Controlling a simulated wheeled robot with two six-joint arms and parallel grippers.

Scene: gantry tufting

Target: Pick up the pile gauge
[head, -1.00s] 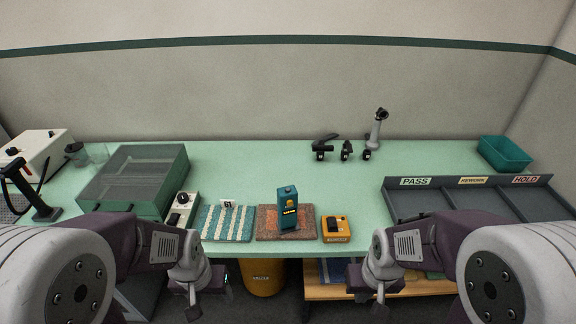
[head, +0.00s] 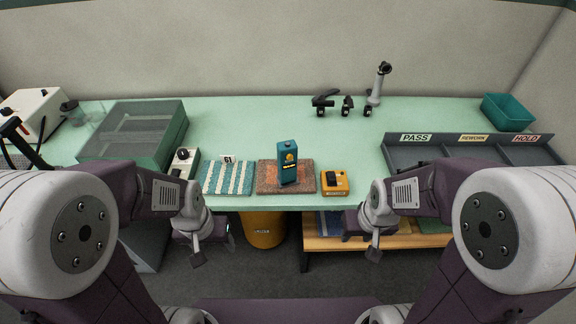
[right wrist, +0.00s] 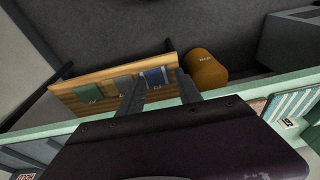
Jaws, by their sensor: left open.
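A teal block-shaped device with a yellow label (head: 288,164), which looks like the pile gauge, stands upright on a brown-red carpet sample (head: 266,182) near the bench's front edge. My left gripper (head: 198,258) is open and empty, in front of and below the bench edge, to the left of the device. My right gripper (head: 374,254) hangs below the bench edge to the right of the device. In the right wrist view its two fingers (right wrist: 160,92) are apart with nothing between them.
A sorting tray (head: 398,154) is at the right. A wooden shelf (head: 312,243) and orange bin (head: 264,230) stand below. The bench's middle is clear.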

